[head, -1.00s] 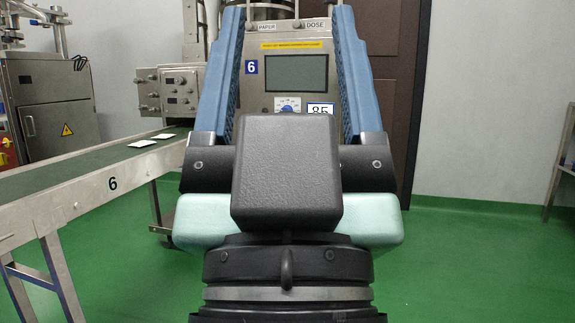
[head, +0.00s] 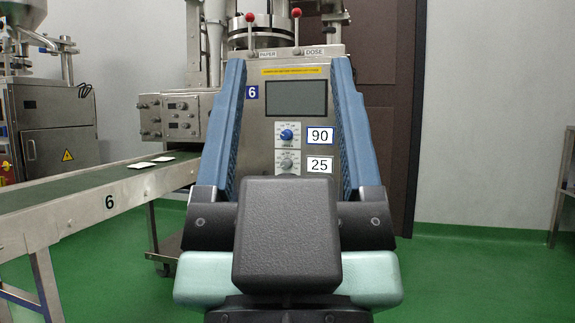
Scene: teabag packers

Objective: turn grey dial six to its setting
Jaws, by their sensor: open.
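Packer six (head: 345,75) is a steel machine with a blue "6" plate (head: 252,92) and a dark screen (head: 296,98). Below the screen is a blue dial (head: 286,134) beside a label reading 90 (head: 320,135). The grey dial (head: 287,163) sits under it, beside a label reading 25 (head: 319,164). Its lower edge is close to my gripper's dark body. My gripper (head: 290,75) is open, its two blue fingers standing either side of the dials in the picture, with nothing between them. I cannot tell how far the fingertips are from the panel.
A green conveyor (head: 95,190) marked 6 runs at the left, with white teabags (head: 142,165) on it. Two red-knobbed levers (head: 250,17) stand above the panel. Green floor (head: 480,275) is clear at the right. A steel stand (head: 562,185) is at the far right edge.

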